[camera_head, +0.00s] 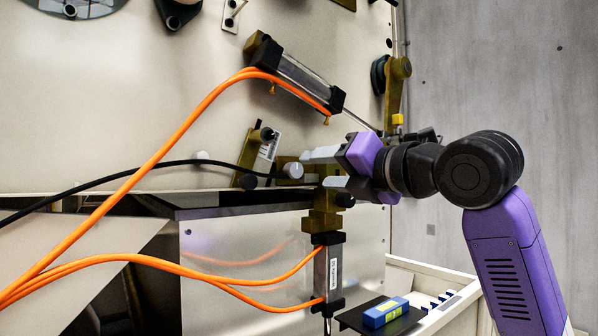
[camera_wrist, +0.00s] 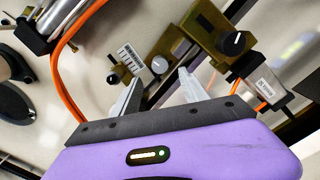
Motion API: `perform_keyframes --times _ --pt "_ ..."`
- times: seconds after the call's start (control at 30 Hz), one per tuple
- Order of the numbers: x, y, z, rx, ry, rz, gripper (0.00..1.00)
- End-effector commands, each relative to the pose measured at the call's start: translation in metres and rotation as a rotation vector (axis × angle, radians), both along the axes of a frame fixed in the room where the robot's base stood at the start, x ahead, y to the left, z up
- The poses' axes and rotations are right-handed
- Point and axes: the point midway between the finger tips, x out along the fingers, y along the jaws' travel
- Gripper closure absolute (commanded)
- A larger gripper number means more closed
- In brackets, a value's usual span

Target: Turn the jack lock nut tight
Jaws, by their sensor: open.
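A silver round knob (camera_head: 293,170), which looks like the jack lock nut, sits on an olive-brass block at the machine's panel. No label confirms that it is the nut. In the wrist view the silver knob (camera_wrist: 160,66) shows just beyond and between the two grey fingertips. My gripper (camera_head: 314,170) is open and points left at the block from the right side. In the wrist view my gripper (camera_wrist: 160,76) has its fingers spread and nothing between them. I cannot tell whether either finger touches the knob or block.
A black knob (camera_wrist: 232,43) sits on the neighbouring brass bracket. Orange hoses (camera_head: 150,165) run to an upper cylinder (camera_head: 300,75) and a lower cylinder (camera_head: 328,275), close around my gripper. A black cable (camera_head: 110,180) reaches the block from the left.

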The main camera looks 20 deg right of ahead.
Motion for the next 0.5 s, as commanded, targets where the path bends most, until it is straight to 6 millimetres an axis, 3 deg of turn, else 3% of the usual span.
perform_keyframes --times 0.17,0.5 --pt "0.01 0.003 0.002 -0.024 -0.008 0.0 0.48" --pt "0.057 0.019 0.003 -0.021 -0.007 0.001 0.48"
